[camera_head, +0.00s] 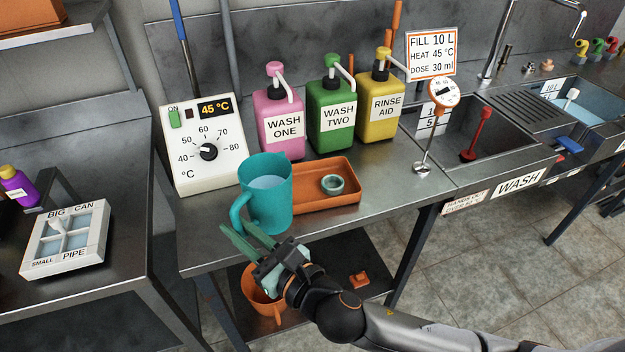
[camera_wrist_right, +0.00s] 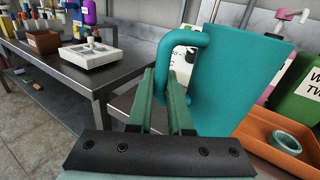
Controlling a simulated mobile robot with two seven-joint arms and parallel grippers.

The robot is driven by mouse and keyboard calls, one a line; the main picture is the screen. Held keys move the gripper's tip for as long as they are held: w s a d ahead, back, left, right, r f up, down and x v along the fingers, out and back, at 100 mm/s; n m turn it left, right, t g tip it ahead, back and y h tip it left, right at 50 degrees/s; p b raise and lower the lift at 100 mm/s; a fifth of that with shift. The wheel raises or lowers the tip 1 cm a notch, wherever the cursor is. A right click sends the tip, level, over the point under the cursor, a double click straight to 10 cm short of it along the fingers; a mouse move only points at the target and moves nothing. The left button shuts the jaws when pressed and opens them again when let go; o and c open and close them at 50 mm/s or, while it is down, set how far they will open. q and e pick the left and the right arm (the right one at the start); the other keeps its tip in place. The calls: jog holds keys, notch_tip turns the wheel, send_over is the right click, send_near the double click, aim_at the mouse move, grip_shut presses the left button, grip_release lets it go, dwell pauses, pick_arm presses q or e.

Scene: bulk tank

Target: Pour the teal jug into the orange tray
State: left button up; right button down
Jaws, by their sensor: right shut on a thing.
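The teal jug (camera_head: 272,208) holds a pale liquid and looks about upright, at the left end of the orange tray (camera_head: 345,200). My right gripper (camera_head: 243,240) is shut on the jug's handle, at its lower left. In the right wrist view the two green fingers (camera_wrist_right: 167,100) close on the handle of the jug (camera_wrist_right: 240,75). I cannot tell whether the jug's base touches the steel counter. A small teal ring-shaped cup (camera_head: 332,184) sits in the tray; it also shows in the right wrist view (camera_wrist_right: 286,142). My left gripper is not in view.
Pink (camera_head: 279,118), green (camera_head: 332,115) and yellow (camera_head: 381,108) pump bottles stand behind the tray. A white temperature box (camera_head: 205,165) stands left of the jug. The sink (camera_head: 485,140) lies to the right. An orange bucket (camera_head: 262,300) is below the counter.

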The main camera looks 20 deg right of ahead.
aim_at(249, 197)
jog(key=shift+r, duration=0.2)
jog(key=shift+w+d+r+m+g+p, duration=0.15)
jog(key=shift+w+d+r+m+p, duration=0.25)
jog(key=shift+r+m, duration=0.4)
jog(key=shift+w+d+r+m+g+p, duration=0.2)
jog(key=shift+w+d+r+m+p, duration=0.25)
jog(key=shift+m, duration=0.55)
jog(key=shift+w+d+r+m+g+p, duration=0.15)
jog(key=shift+w+d+r+m+p, duration=0.15)
jog(key=shift+d+r+m, duration=0.45)
jog(key=shift+w+d+r+m+g, duration=0.15)
jog(key=shift+w+d+r+m, duration=0.15)
jog(key=shift+m, duration=0.3)
jog(key=shift+w+d+r+m+g, duration=0.15)
jog(key=shift+w+d+m, duration=0.2)
jog(key=shift+m, duration=0.2)
jog(key=shift+w+r, duration=0.1)
jog(key=shift+w+d+r+m, duration=0.15)
jog(key=shift+d+m, duration=0.05)
jog(key=shift+m, duration=0.2)
jog(key=shift+w+d+f+m+g, duration=0.3)
jog(key=shift+d+f+m+g, duration=0.15)
jog(key=shift+m, duration=0.35)
jog(key=shift+a+b, duration=0.1)
jog(key=shift+b, duration=0.2)
